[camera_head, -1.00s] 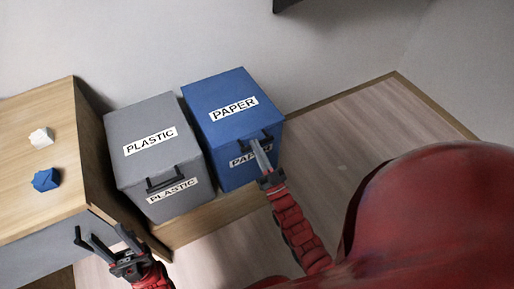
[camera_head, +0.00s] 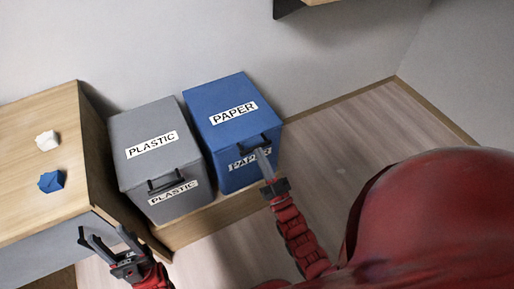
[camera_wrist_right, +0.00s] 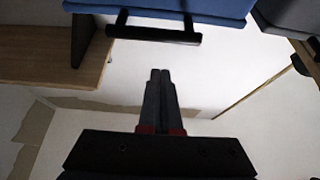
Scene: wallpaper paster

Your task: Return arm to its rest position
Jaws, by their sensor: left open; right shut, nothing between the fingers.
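My left gripper (camera_head: 106,243) is open and empty at the lower left, in front of the wooden table. My right gripper (camera_head: 261,155) is shut with nothing between its fingers. In the head view its tips overlap the front of the blue PAPER bin (camera_head: 222,101), just below the bin's dark handle. In the right wrist view the shut fingers (camera_wrist_right: 159,76) point toward the black bar handle (camera_wrist_right: 154,31), with a visible gap between them. The blue bin (camera_wrist_right: 200,6) shows at the top of that view. Its lid is closed.
A grey PLASTIC bin (camera_head: 146,128) with its lid closed stands left of the blue bin. A wooden table (camera_head: 28,113) at the left holds a crumpled white piece (camera_head: 47,140) and a crumpled blue piece (camera_head: 51,181). Open floor (camera_head: 345,150) lies right of the bins.

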